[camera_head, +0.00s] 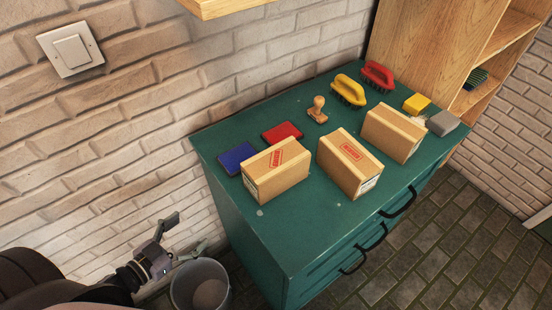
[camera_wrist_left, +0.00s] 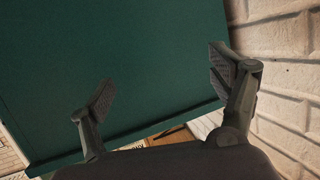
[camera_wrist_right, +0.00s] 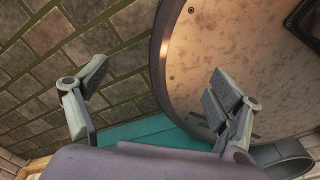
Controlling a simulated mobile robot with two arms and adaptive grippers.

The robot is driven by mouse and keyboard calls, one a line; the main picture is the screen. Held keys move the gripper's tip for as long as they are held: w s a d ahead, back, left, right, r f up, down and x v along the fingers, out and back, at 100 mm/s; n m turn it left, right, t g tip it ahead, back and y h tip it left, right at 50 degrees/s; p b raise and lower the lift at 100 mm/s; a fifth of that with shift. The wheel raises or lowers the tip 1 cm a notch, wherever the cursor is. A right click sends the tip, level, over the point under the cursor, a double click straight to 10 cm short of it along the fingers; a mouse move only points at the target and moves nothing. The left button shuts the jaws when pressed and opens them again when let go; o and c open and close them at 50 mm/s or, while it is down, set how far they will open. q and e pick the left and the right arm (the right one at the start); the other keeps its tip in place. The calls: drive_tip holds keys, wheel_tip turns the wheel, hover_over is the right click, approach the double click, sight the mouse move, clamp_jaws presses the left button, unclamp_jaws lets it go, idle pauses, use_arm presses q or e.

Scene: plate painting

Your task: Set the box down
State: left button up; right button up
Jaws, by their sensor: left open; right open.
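Three cardboard-coloured boxes sit on the green cabinet top: a left box (camera_head: 275,170), a middle box (camera_head: 349,163) and a right box (camera_head: 393,132). The left and middle boxes carry red markings on top. I cannot tell which one the task means. My left gripper (camera_head: 186,236) is open and empty, low beside the cabinet's left side, apart from the boxes. In the left wrist view its spread fingers (camera_wrist_left: 163,82) face the green cabinet side (camera_wrist_left: 120,60). My right gripper (camera_wrist_right: 160,88) shows only in its wrist view, open and empty above the floor.
The green cabinet (camera_head: 300,225) also holds a blue block (camera_head: 236,158), a red block (camera_head: 282,132), a stamp (camera_head: 317,111), yellow (camera_head: 348,90) and red (camera_head: 378,75) brushes, a yellow block (camera_head: 416,103) and a grey block (camera_head: 443,123). A bucket (camera_head: 200,285) stands below my left gripper.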

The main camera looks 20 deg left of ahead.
sight(250, 185)
use_arm(q)
drive_tip(key=d+r+m+h+p, duration=0.1)
drive_tip(key=d+r+m+h, duration=0.2)
drive_tip(key=r, duration=0.6)
drive_tip(key=d+r+h+p, duration=0.1)
drive_tip(key=d+r+h, duration=0.2)
drive_tip(key=d+r, duration=0.45)
drive_tip(key=x, duration=0.3)
drive_tip(key=r+p+x, duration=0.1)
drive_tip(key=x, duration=0.5)
drive_tip(key=shift+w+a+r, duration=0.25)
drive_tip(key=shift+w+r, duration=0.15)
drive_tip(key=shift+w, duration=0.1)
drive_tip(key=shift+w+d+f, duration=0.1)
drive_tip(key=shift+w+d, duration=0.2)
drive_tip(key=shift+w, duration=0.05)
drive_tip(key=x, duration=0.1)
drive_tip(key=p+x, duration=0.1)
drive_tip(key=x, duration=0.1)
drive_tip(key=p+x, duration=0.1)
drive_tip(key=shift+w+d+r, duration=0.1)
drive_tip(key=shift+w+r, duration=0.15)
drive_tip(key=shift+r, duration=0.05)
drive_tip(key=shift+w+d+f, duration=0.1)
drive_tip(key=shift+w+d, duration=0.15)
drive_tip(key=shift+w, duration=0.05)
use_arm(e)
drive_tip(key=w+r, duration=0.3)
drive_tip(key=r, duration=0.3)
drive_tip(key=shift+a, duration=0.15)
